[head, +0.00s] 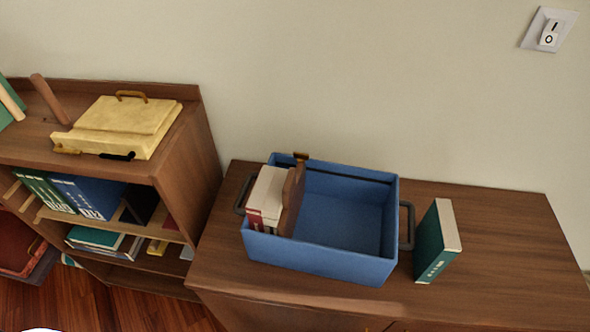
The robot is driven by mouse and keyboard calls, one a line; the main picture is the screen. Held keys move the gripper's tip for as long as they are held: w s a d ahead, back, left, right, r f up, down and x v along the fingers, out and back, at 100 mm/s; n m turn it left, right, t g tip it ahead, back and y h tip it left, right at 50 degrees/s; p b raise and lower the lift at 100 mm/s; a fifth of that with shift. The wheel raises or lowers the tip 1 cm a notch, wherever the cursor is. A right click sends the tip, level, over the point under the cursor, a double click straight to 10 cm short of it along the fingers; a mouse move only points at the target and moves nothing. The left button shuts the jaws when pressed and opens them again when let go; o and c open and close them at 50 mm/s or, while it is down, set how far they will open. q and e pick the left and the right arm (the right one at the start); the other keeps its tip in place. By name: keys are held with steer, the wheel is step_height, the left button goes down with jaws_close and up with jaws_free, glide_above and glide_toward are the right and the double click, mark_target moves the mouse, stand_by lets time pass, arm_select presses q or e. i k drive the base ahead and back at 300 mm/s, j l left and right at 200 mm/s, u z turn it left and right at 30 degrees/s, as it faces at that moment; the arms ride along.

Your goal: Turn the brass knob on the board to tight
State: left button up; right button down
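A brown board (292,200) stands upright inside the blue bin (320,261), against the light-coloured books. A small brown-orange knob-like piece (301,156) shows at the board's far top end, by the bin's back rim. It is too small to tell how it is turned or whether it is tight. Neither of my grippers is in view.
The bin stands on a brown cabinet (500,240) with books (267,192) in its left part; its right part is empty. A green book (438,241) stands right of it. A yellow box (118,125) sits on the left bookshelf (185,150). A wall switch (549,32) is upper right.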

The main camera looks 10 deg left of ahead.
mark_target(301, 157)
steer(key=k+l+u, duration=0.15)
steer(key=u, duration=0.25)
steer(key=k+l+u, duration=0.35)
steer(key=i+j, duration=0.05)
steer(key=i, duration=0.05)
